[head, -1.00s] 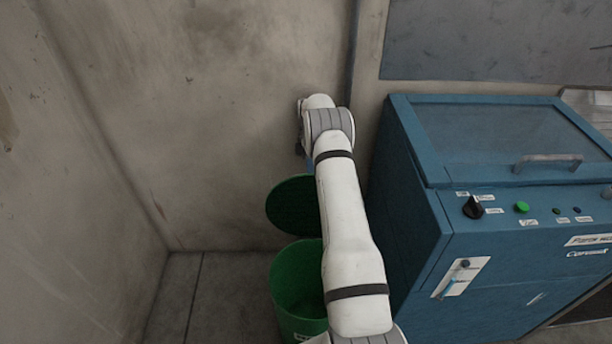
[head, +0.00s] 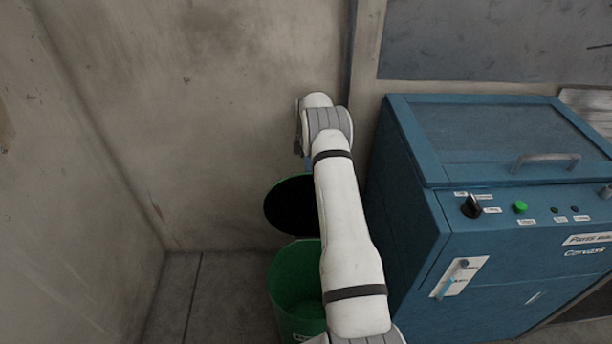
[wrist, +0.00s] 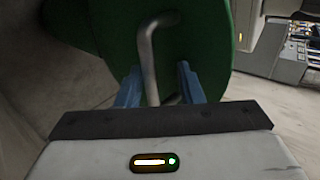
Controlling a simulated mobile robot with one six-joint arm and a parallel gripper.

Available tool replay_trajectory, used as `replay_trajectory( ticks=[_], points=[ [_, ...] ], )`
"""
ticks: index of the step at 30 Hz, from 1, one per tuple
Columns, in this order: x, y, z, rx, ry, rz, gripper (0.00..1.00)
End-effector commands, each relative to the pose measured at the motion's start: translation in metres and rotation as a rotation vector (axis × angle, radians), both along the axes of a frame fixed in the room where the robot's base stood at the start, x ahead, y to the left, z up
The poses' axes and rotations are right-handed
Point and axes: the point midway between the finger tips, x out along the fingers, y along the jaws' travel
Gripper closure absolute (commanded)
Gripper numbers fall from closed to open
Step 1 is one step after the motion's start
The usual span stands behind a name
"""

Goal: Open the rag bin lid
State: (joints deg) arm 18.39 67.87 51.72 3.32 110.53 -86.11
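The rag bin (head: 293,283) is a green round bin on the floor, open at the top, partly hidden by my arm. Its lid (head: 288,206) is raised and stands steeply behind the bin's mouth, with its dark underside towards the head camera. In the wrist view, the lid's green outer face (wrist: 200,45) fills the upper middle, with a bent grey metal handle (wrist: 149,62) on it. My gripper (wrist: 158,85) has its two blue fingers apart, one on each side of the handle, with a visible gap on the right. In the head view my arm mostly hides the gripper.
A blue machine (head: 420,200) with a control panel stands close to the right of the bin and my arm. Concrete walls (head: 200,120) lie behind and to the left. The floor (head: 215,300) left of the bin is clear.

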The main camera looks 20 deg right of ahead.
Motion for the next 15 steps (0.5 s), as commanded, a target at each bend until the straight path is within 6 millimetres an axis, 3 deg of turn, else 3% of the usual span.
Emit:
replay_trajectory(
  ticks=[5,10,15],
  points=[
    [0.002,0.000,0.029,-0.002,-0.004,0.000,0.66],
    [0.003,0.000,0.072,-0.001,-0.005,-0.001,0.66],
    [0.003,0.000,0.087,0.001,0.000,-0.001,0.66]
  ],
)
